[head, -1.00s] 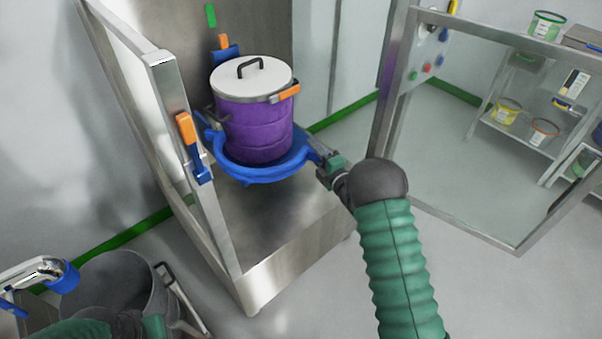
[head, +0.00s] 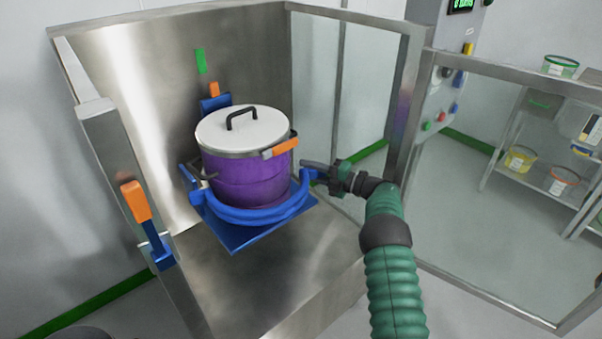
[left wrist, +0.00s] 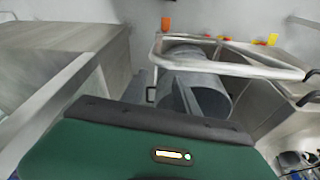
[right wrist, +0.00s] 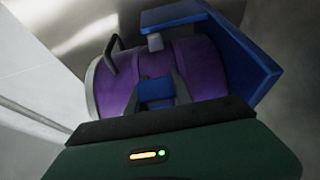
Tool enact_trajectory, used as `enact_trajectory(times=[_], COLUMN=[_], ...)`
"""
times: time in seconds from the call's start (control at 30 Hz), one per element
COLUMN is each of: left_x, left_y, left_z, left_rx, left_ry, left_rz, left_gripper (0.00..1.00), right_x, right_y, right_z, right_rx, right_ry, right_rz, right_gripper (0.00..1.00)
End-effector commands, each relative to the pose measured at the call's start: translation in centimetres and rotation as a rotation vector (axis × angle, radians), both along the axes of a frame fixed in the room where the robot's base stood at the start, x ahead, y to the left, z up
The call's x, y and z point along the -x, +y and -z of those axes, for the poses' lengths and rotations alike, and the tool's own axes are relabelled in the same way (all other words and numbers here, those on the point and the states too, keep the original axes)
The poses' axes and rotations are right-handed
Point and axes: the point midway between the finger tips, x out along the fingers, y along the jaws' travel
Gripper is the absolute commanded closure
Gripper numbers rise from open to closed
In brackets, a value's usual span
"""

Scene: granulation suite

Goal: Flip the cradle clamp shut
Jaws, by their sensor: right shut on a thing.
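A purple drum (head: 245,178) with a pale lid (head: 243,130) stands upright in a blue cradle. The cradle clamp (head: 262,215) is a blue curved band that passes around the drum's front, low down. In the head view, my right gripper (head: 312,172) is at the band's right end. The right wrist view shows its fingers (right wrist: 156,95) on either side of a blue piece of the clamp, with the drum behind. I cannot tell whether the clamp is latched. My left gripper is out of the head view. Its fingers in the left wrist view (left wrist: 176,92) are hard to read.
A steel cabinet post (head: 135,185) with an orange and blue latch (head: 140,210) rises left of the drum. A glazed door frame (head: 440,255) stands open at right. Shelves with tubs (head: 520,158) are beyond. A bin (left wrist: 210,95) shows in the left wrist view.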

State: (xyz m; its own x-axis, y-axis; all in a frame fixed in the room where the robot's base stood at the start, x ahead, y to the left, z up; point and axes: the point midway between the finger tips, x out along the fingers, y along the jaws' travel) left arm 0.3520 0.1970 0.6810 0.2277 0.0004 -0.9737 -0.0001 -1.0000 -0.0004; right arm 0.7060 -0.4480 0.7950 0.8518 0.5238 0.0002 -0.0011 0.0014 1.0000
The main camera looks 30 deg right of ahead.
Motion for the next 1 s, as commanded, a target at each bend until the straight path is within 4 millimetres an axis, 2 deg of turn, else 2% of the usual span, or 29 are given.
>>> enact_trajectory(times=[0.03, 0.37, 0.4, 0.53, 0.83, 0.93, 1.0], left_x=[0.0, 0.0, 0.0, 0.0, 0.0, 0.0, 0.0], left_y=[0.0, 0.0, 0.0, 0.0, 0.0, 0.0, 0.0], left_z=[0.1, 0.1, 0.1, 0.1, -0.1, -0.7, -1.4], left_rx=[0.000, 0.000, 0.000, 0.000, 0.000, 0.000, 0.000], left_ry=[0.000, 0.000, 0.000, 0.000, 0.000, 0.000, 0.000], left_rz=[0.000, 0.000, 0.000, 0.000, 0.000, 0.000, 0.000], left_gripper=[0.64, 0.64, 0.64, 0.64, 0.64, 0.64, 0.64], right_x=[0.2, 0.2, 0.2, 0.2, 0.1, 0.1, 0.1], right_y=[-0.4, -0.3, -0.2, -0.2, -0.1, -0.2, -0.3], right_z=[0.6, 0.6, 0.6, 0.5, -0.1, -1.3, -2.9], right_rx=[0.002, 0.001, 0.001, 0.001, 0.001, 0.001, 0.002], right_ry=[0.011, 0.011, 0.011, 0.009, 0.003, 0.003, 0.003], right_rz=[0.004, -0.001, -0.001, -0.002, -0.003, -0.003, -0.003], right_gripper=[1.00, 1.00, 0.72, 0.56, 0.56, 0.56, 0.56])
